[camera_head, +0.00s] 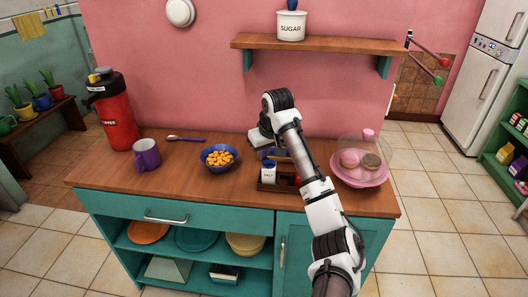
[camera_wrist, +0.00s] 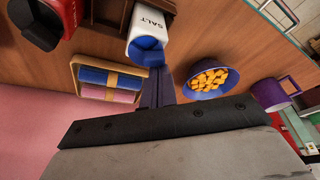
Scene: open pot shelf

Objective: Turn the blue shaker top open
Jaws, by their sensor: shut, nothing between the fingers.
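The white salt shaker (camera_wrist: 151,20) with its blue top (camera_wrist: 146,52) shows in the wrist view, tilted by the camera angle. In the head view the salt shaker (camera_head: 268,175) stands upright at the left end of a wooden caddy (camera_head: 275,188) on the counter. My gripper (camera_wrist: 157,76) is shut with nothing in it. Its dark fingertips are close to the blue top in the wrist view; I cannot tell whether they touch it. In the head view my arm hides part of the caddy, and the fingertips are hard to make out.
A red shaker with a black top (camera_wrist: 48,25) is beside the salt in the caddy. A holder of blue and pink packets (camera_wrist: 108,82) is close to my fingers. A blue bowl of orange pieces (camera_head: 219,157) stands left, a pink domed cake stand (camera_head: 360,179) right.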

